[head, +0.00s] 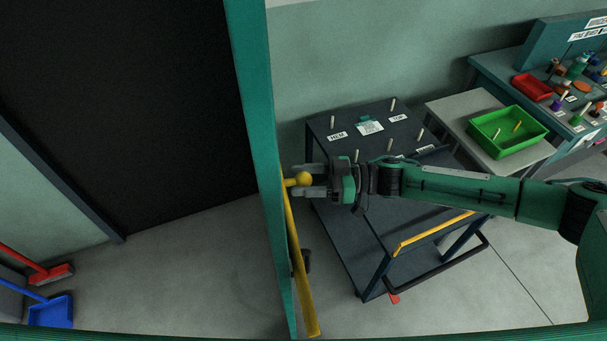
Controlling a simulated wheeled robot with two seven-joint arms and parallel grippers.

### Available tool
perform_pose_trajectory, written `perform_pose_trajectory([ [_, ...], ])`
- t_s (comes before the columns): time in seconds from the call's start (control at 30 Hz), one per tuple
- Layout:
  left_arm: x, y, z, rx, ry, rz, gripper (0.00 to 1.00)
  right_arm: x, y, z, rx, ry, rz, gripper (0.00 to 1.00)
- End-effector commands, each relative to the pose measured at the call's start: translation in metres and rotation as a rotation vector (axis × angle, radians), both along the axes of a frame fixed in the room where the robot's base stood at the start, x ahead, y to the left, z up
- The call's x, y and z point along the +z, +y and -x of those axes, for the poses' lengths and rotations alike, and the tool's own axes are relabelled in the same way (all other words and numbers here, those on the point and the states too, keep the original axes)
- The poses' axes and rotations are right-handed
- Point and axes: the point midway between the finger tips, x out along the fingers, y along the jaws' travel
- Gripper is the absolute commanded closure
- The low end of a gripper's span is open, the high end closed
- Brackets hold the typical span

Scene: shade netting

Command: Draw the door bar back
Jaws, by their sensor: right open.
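The yellow door bar (300,270) runs down along the edge of the teal door panel (262,130) in the middle of the view. A round yellow knob (303,179) sits near the bar's upper end. My right gripper (303,180) reaches in from the right with its fingers pointing left. It is open, one finger above the knob and one below it. I cannot tell whether the fingers touch the knob. My left gripper is not in view.
A dark trolley (345,240) with pegs and labels and a yellow handle (432,232) stands below my right arm. A green tray (507,132) is on a grey table behind. A dark opening (110,100) is at left, with brushes and a blue dustpan (50,311) on the floor.

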Motion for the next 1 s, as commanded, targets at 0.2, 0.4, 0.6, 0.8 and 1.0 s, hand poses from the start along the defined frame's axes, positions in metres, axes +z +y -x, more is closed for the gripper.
perform_pose_trajectory([
  [0.2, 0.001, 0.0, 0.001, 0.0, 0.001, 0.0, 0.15, 0.0, 0.003, 0.0, 0.0, 0.0, 0.0, 0.45],
  [0.4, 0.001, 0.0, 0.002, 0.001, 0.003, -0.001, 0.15, 0.0, 0.003, 0.0, 0.0, 0.0, 0.0, 0.62],
  [0.6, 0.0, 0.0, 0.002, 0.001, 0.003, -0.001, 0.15, 0.0, 0.003, 0.0, 0.0, 0.0, 0.0, 1.0],
  [0.8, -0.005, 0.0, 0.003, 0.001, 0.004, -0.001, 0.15, -0.002, 0.006, -0.012, -0.001, -0.003, 0.0, 1.0],
  [1.0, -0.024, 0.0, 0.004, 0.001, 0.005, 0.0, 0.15, -0.004, 0.017, -0.057, 0.001, -0.007, -0.001, 1.0],
])
